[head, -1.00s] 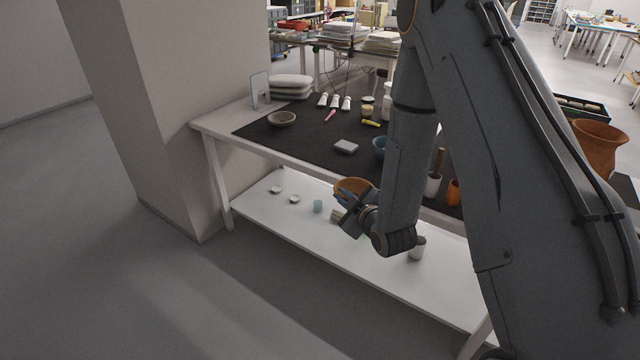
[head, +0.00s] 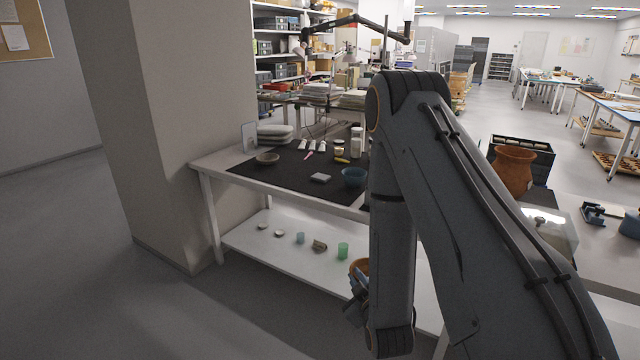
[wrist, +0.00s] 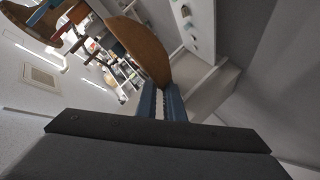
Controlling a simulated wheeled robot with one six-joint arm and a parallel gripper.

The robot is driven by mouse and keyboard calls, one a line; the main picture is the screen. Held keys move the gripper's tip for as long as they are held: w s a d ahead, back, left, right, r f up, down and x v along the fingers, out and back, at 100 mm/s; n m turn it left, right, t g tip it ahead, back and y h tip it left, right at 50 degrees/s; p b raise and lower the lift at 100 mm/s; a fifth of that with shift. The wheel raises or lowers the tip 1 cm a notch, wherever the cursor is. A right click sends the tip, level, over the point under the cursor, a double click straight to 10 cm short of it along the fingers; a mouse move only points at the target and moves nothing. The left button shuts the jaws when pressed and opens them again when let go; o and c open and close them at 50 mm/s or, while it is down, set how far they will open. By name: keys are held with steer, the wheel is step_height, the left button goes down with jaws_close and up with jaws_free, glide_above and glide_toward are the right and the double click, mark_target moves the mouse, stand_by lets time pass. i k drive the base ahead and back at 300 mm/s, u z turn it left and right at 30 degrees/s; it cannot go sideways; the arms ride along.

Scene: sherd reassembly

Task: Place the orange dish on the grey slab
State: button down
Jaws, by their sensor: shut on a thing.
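The orange dish (head: 360,268) shows partly in the head view, low in front of the table and half hidden behind my forearm. In the wrist view the dish (wrist: 140,50) is large, tilted, and its rim sits between the fingertips. My gripper (head: 356,300) is shut on the dish's edge; its blue fingers (wrist: 160,101) show in the wrist view. The grey slab (head: 320,178) lies flat on the dark mat on the table, with nothing on it. The gripper and dish are apart from the slab, nearer to me and lower in the picture.
On the dark mat (head: 262,177), a blue bowl (head: 354,177) stands right of the slab and a brown bowl (head: 268,158) at the left. White tubes and jars stand behind. The lower shelf (head: 262,243) holds small cups. A pillar (head: 140,130) flanks the table's left end.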

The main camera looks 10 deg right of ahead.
mark_target(321, 176)
steer(key=u, duration=0.85)
steer(key=i, duration=0.55)
steer(key=z, duration=0.4)
